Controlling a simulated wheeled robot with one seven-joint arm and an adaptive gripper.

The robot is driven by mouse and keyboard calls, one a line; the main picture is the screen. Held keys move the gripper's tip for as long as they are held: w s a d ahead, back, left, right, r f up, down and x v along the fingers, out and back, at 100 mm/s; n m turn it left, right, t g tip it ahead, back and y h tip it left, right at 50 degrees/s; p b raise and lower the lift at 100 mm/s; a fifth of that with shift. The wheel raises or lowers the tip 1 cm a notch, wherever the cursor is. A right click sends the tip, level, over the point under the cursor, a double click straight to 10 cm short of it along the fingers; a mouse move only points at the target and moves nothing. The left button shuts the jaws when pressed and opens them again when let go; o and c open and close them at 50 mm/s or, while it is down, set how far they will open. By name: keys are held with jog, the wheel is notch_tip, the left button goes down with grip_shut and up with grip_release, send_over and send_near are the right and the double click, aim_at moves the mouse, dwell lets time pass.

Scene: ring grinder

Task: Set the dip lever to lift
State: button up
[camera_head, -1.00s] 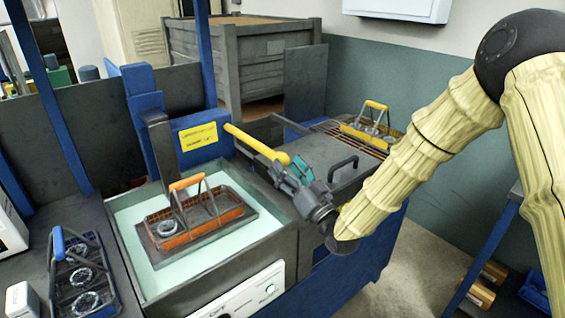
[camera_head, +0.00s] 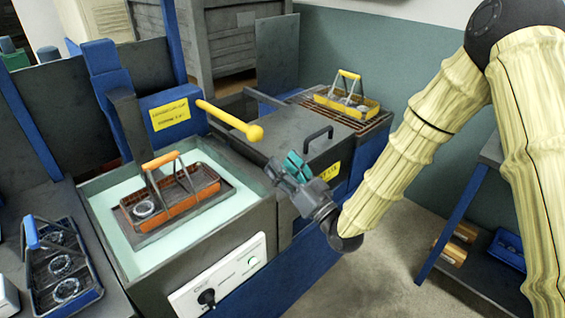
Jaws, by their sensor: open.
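The dip lever is a yellow bar with a round knob (camera_head: 232,120). It reaches from the blue post beside the tank toward the front right and slopes down to its knob. My gripper (camera_head: 280,168), with teal finger pads, is open below and to the right of the knob, apart from it. An orange-handled basket (camera_head: 185,205) with a metal ring in it sits in the pale liquid of the tank (camera_head: 95,188). A yellow label (camera_head: 169,115) is on the blue post, its writing too small to read.
A lidded grey box (camera_head: 290,145) with a dark handle stands behind my gripper. A yellow-handled basket (camera_head: 346,104) rests on a rack beyond it. A blue-handled basket with rings (camera_head: 62,265) is at left. A control panel (camera_head: 218,283) with a black knob fronts the tank.

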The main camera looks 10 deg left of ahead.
jog(key=shift+r, duration=0.35)
jog(key=c, duration=0.3)
jog(key=r+h+p, duration=0.1)
jog(key=r+p, duration=0.2)
jog(key=r+n+g+h+p, duration=0.1)
jog(key=r+p, duration=0.1)
jog(key=r, duration=0.1)
jog(key=w+a+r+n+g+h+p, duration=0.1)
jog(key=r+p, duration=0.1)
jog(key=p, duration=0.1)
jog(key=shift+a+r+h+p, duration=0.1)
jog(key=shift+r+h+p, duration=0.2)
jog(key=shift+r+p, duration=0.1)
grip_shut()
jog(key=s+d+r+n+g+h+p, duration=0.1)
jog(key=s+r+n+g+h+p, duration=0.1)
jog(key=r+p, duration=0.6)
jog(key=shift+s+d+r+g+h+p, duration=0.25)
jog(key=shift+s+g+h+p, duration=0.35)
jog(key=shift+h, duration=0.5)
